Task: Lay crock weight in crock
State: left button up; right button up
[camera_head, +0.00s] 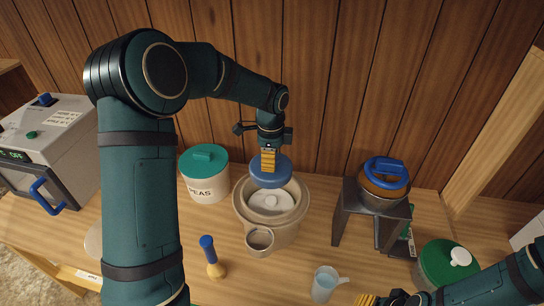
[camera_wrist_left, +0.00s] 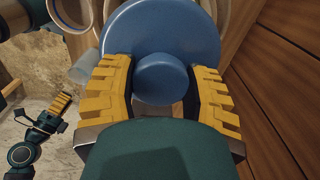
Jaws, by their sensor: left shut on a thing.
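The beige crock (camera_head: 280,237) stands upright at the middle of the table, its mouth open. Inside it lies a white disc (camera_head: 270,201) with a small knob. My left gripper (camera_head: 268,165) is shut on the round knob of a blue disc (camera_head: 271,179), held above the back part of the crock. In the left wrist view the blue disc (camera_wrist_left: 195,40) shows its knob between the yellow fingers. I cannot tell from looks alone which disc is the crock weight. My right gripper (camera_head: 368,300) is at the bottom edge, partly cut off; its jaw opening is unclear.
A white canister (camera_head: 205,186) with a teal lid stands left of the crock. A dark stand (camera_head: 370,205) holding a pot with a blue-handled lid is on the right. A blue-handled brush (camera_head: 211,258), a clear cup (camera_head: 323,286) and a green-lidded jar (camera_head: 440,268) stand in front.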

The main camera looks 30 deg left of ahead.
pick_arm(q)
jog(key=b, duration=0.9)
send_near(271, 200)
jog(key=shift+w+f, duration=0.1)
jog(key=shift+f, duration=2.55)
pick_arm(e)
jog(key=shift+w+a+f, duration=0.1)
jog(key=shift+a+f, duration=0.05)
jog(key=shift+f, duration=4.7)
pick_arm(q)
jog(key=shift+f, duration=0.4)
pick_arm(e)
jog(key=shift+f, duration=0.2)
pick_arm(q)
jog(key=o, duration=1.3)
jog(key=shift+o, duration=0.2)
jog(key=shift+f, duration=0.1)
notch_tip(271, 200, up, 12)
jog(key=shift+r, duration=0.1)
